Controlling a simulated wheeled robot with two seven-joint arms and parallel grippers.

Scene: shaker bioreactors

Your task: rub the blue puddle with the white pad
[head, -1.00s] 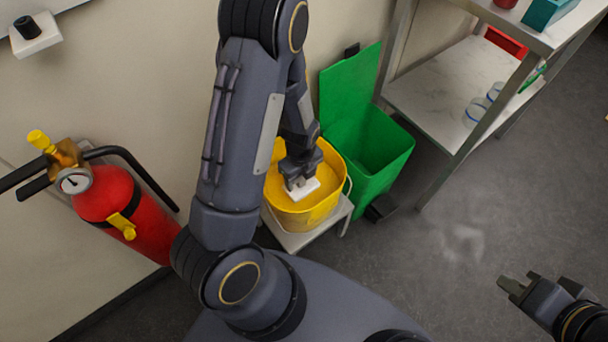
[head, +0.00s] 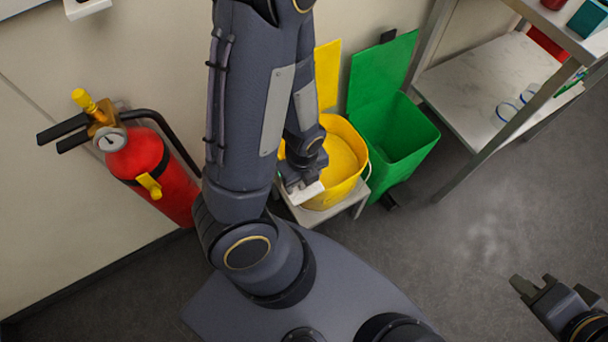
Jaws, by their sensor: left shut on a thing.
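My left gripper (head: 298,180) is shut on the white pad (head: 308,194). The pad shows as a small white block under the fingers, in front of the left side of the yellow bucket (head: 349,189). I cannot tell how high it is above the bucket's rim. My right gripper (head: 526,284) is at the lower right, over the floor, with nothing visible in it; its jaw gap is unclear. No blue puddle shows in this view.
A red fire extinguisher (head: 179,187) is at the left. A metal shelf unit (head: 467,88) is at upper right. Grey floor (head: 440,255) is clear.

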